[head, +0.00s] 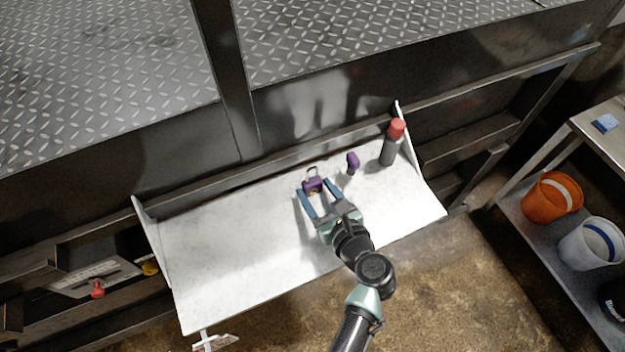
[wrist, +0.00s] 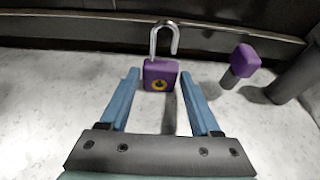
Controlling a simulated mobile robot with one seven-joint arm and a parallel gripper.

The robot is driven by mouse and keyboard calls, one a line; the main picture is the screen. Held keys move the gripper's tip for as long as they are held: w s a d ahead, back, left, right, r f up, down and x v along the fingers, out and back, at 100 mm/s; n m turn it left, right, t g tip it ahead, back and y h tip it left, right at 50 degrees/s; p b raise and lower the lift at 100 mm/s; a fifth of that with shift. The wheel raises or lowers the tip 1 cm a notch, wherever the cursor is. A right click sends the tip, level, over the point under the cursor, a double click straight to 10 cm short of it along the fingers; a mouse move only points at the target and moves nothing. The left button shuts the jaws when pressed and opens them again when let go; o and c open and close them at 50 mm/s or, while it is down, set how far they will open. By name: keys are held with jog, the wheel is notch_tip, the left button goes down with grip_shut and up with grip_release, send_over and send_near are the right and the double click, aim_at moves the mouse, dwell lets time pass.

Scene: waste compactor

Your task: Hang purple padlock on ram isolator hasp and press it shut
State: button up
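The purple padlock (head: 313,185) stands upright on the white shelf, its open silver shackle pointing up. In the wrist view the padlock (wrist: 160,75) shows a yellow round mark on its front. My gripper (head: 316,194) is open, its blue fingers reaching toward the padlock; in the wrist view the fingertips (wrist: 160,74) lie to either side of it, with gaps visible on both sides. I cannot make out the ram isolator hasp for certain in either view.
The white shelf (head: 230,250) has raised end plates. A purple-headed item (head: 352,162) and a dark bottle with a red cap (head: 390,145) stand right of the padlock. A red knob (head: 97,289) is at lower left. Orange (head: 545,200) and white (head: 590,245) buckets are at right.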

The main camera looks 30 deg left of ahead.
jog(key=c, duration=0.8)
jog(key=shift+o, duration=0.2)
jog(key=shift+r+p, duration=2.55)
jog(key=shift+p, duration=0.15)
jog(key=shift+d+f, duration=0.1)
